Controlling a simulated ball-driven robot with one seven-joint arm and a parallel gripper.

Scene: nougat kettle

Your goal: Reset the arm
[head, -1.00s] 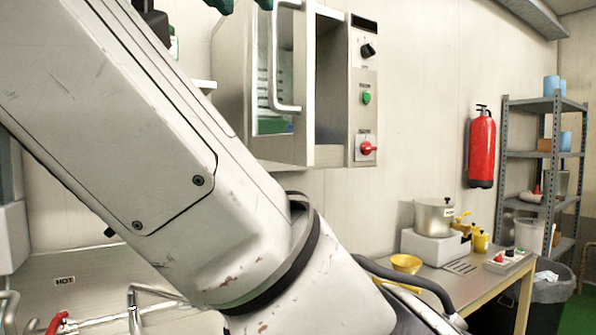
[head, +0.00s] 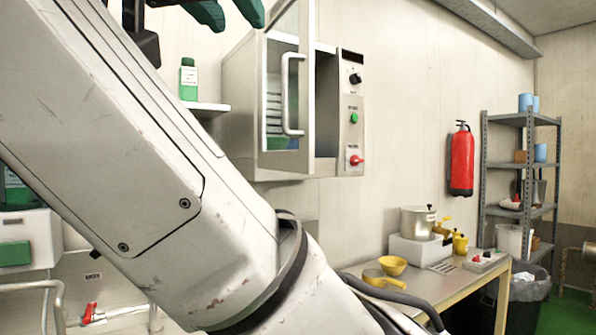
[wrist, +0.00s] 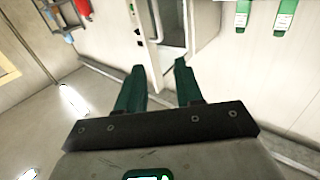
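My gripper (head: 238,22) shows at the top of the head view as two dark green fingers on a black mount. In the wrist view my gripper (wrist: 159,68) has its two green fingers well apart, with nothing between them. My pale, scuffed arm crosses the left half of the head view from upper left to lower middle and hides much of the area behind it. In the head view the gripper is up high, left of the top of the steel wall cabinet (head: 343,120).
The cabinet's glazed door (head: 290,75) stands open. A green bottle (head: 188,82) is on a wall shelf (head: 208,107). A bench (head: 455,290) holds a pot (head: 417,222) and yellow bowl (head: 392,265). A fire extinguisher (head: 461,160), rack (head: 520,120) and bin (head: 525,295) are at right.

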